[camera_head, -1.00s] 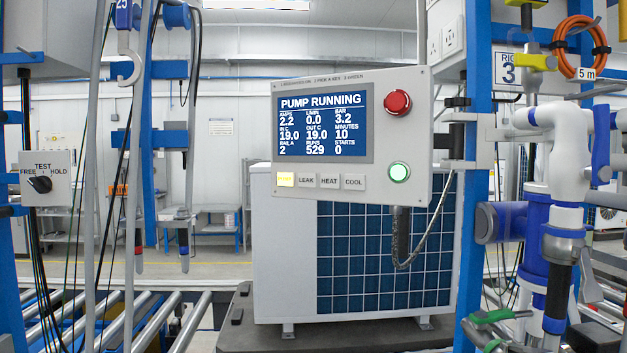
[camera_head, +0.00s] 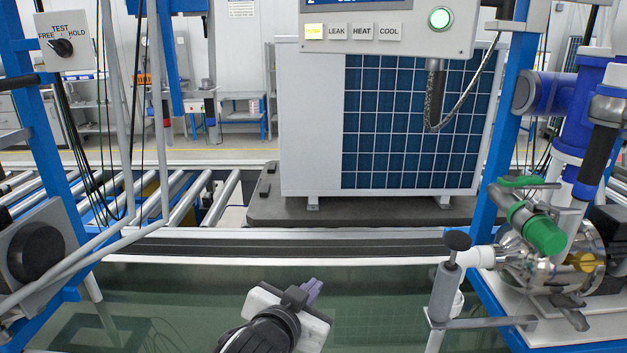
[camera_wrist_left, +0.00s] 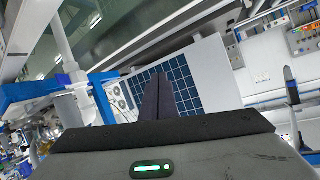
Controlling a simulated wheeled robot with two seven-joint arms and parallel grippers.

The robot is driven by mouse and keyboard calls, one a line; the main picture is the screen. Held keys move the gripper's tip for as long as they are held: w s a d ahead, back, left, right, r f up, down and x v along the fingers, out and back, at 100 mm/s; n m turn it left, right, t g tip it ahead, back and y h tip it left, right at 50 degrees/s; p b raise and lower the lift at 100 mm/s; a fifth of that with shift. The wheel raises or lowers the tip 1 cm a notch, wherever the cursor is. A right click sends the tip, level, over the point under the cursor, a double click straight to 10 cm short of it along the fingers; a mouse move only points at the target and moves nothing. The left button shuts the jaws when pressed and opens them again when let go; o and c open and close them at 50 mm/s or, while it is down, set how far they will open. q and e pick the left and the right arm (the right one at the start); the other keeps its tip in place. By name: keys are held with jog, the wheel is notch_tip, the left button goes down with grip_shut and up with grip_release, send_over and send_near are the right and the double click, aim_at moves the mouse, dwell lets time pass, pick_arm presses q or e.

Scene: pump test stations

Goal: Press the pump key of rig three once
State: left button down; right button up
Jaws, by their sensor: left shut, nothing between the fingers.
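The control panel (camera_head: 470,45) of the rig is at the top of the head view, with its screen (camera_head: 350,3) almost wholly cut off. Its lower row holds a lit yellow key (camera_head: 315,32) at the left end, its label hard to read, then white LEAK (camera_head: 337,32), HEAT (camera_head: 363,32) and COOL (camera_head: 390,32) keys. My left gripper (camera_head: 312,289) is shut and empty at the bottom centre, well below and apart from the panel. Its dark fingers (camera_wrist_left: 157,97) lie together in the left wrist view. My right gripper is out of view.
A round green button (camera_head: 440,18) glows on the panel. The white unit with a blue grid face (camera_head: 415,120) stands on a dark pallet (camera_head: 380,210) below it. Pump piping (camera_head: 545,235) is at the right; a blue post and hanging cables are at the left.

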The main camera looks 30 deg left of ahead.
pick_arm(q)
jog(key=w+a+r+n+t+y, duration=0.1)
jog(key=w+a+r+t+y, duration=0.15)
jog(key=r, duration=0.95)
jog(key=w+a+r+n+t+y, duration=0.2)
jog(key=w+r+t, duration=0.1)
jog(key=r, duration=0.9)
jog(key=s+a+r+n+t+y, duration=0.1)
jog(key=s+r+n+y, duration=0.1)
jog(key=r, duration=0.7)
jog(key=s+a+r+n+t+y, duration=0.1)
jog(key=s+r+n+y, duration=0.1)
jog(key=r, duration=0.8)
jog(key=shift+s+a+y+b, duration=0.3)
jog(key=shift+s+y, duration=0.25)
jog(key=shift+y, duration=0.6)
jog(key=shift+w+t, duration=0.1)
jog(key=shift+t, duration=0.25)
jog(key=b, duration=0.2)
send_near(314, 31)
jog(key=w+a+r, duration=0.1)
jog(key=a+r, duration=0.3)
jog(key=r, duration=0.1)
jog(key=shift+w+d, duration=0.25)
jog(key=shift+w, duration=0.3)
